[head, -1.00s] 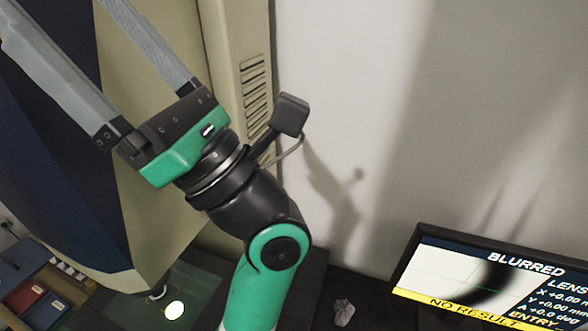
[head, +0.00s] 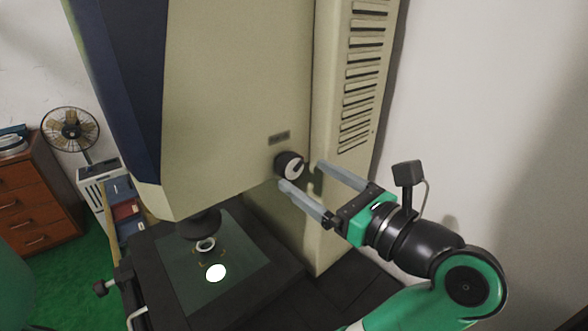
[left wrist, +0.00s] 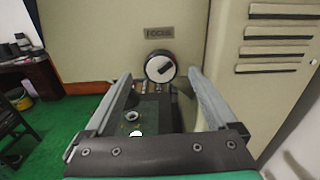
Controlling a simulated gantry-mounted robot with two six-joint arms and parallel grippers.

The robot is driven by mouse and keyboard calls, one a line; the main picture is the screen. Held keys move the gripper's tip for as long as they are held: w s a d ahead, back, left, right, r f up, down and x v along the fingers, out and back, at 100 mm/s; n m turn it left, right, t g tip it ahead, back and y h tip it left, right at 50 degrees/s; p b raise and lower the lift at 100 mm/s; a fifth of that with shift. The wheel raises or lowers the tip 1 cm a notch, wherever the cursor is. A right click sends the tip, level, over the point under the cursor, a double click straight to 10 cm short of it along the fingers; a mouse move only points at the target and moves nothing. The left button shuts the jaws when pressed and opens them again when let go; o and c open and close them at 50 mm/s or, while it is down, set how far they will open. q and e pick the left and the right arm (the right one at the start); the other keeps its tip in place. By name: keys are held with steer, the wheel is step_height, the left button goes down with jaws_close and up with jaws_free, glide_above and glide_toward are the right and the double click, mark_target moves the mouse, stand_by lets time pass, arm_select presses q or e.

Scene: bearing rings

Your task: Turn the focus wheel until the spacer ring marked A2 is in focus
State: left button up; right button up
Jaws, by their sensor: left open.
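The focus wheel (head: 289,166) is a dark knob with a white face on the side of the beige machine. In the left wrist view the wheel (left wrist: 160,67) sits below a FOCUS label (left wrist: 159,33). My left gripper (head: 302,175) is open and empty, its fingers pointing at the wheel. In the left wrist view the wheel shows between the fingertips (left wrist: 160,77), apart from both. A small ring (head: 205,245) lies on the glass stage under the lens; its marking cannot be read. My right gripper is not in view.
The dark stage (head: 262,290) with a bright light spot (head: 215,272) lies below the wheel. A vented beige column (head: 345,165) stands close behind the fingers. A fan (head: 71,130) and a drawer cabinet (head: 35,205) stand at the far left.

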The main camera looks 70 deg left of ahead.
mark_target(296, 168)
arm_select(q)
steer(key=x, duration=0.5)
steer(key=shift+a, duration=0.15)
steer(key=c, duration=1.4)
steer(key=shift+o, duration=0.2)
